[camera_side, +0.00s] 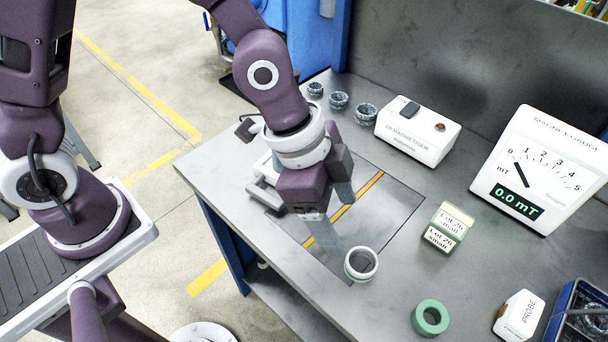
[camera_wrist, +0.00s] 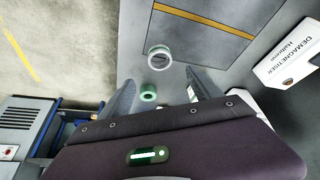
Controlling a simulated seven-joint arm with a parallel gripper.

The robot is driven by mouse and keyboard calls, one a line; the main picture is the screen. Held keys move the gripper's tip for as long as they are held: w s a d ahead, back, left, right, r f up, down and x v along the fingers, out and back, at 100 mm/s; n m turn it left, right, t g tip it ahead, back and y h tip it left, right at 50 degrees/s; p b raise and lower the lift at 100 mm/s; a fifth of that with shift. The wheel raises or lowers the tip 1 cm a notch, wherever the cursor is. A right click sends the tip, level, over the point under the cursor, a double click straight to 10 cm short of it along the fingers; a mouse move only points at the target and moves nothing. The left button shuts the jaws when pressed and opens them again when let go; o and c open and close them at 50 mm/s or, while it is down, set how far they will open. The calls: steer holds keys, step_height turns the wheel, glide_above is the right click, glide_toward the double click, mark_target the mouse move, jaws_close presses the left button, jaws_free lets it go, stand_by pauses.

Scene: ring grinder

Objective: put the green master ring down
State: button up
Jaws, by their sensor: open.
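The green master ring (camera_side: 418,321) lies flat on the grey table near its front edge, left of the probe box. It also shows in the wrist view (camera_wrist: 142,97), lower and smaller than a pale-rimmed ring. My gripper (camera_side: 338,226) is open and empty above the table, pointing down over the dark panel with the yellow stripe. It is up and left of the green ring in the side view, clear of it. Both fingers show in the wrist view (camera_wrist: 162,80), spread apart.
A pale-rimmed ring (camera_side: 362,279) stands at the panel's near corner. Lot boxes (camera_side: 440,240), a demagnetiser (camera_side: 418,140), a gauge reading 0.0 mT (camera_side: 545,165), a probe box (camera_side: 519,314) and a blue bin (camera_side: 570,305) lie right. Several dark rings (camera_side: 339,101) stand behind.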

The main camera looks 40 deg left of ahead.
steer(key=s+a+r+n+t+y, duration=0.1)
steer(key=s+a+r+n+y, duration=0.1)
steer(key=a+r+n, duration=0.5)
steer(key=s+a+r+t+y, duration=0.2)
steer(key=a+r, duration=0.3)
steer(key=a, duration=0.5)
steer(key=s+a+r+n, duration=0.2)
steer(key=s+a+n, duration=0.3)
steer(key=s, duration=0.3)
steer(key=shift+a+r, duration=0.35)
steer(key=shift+a, duration=0.05)
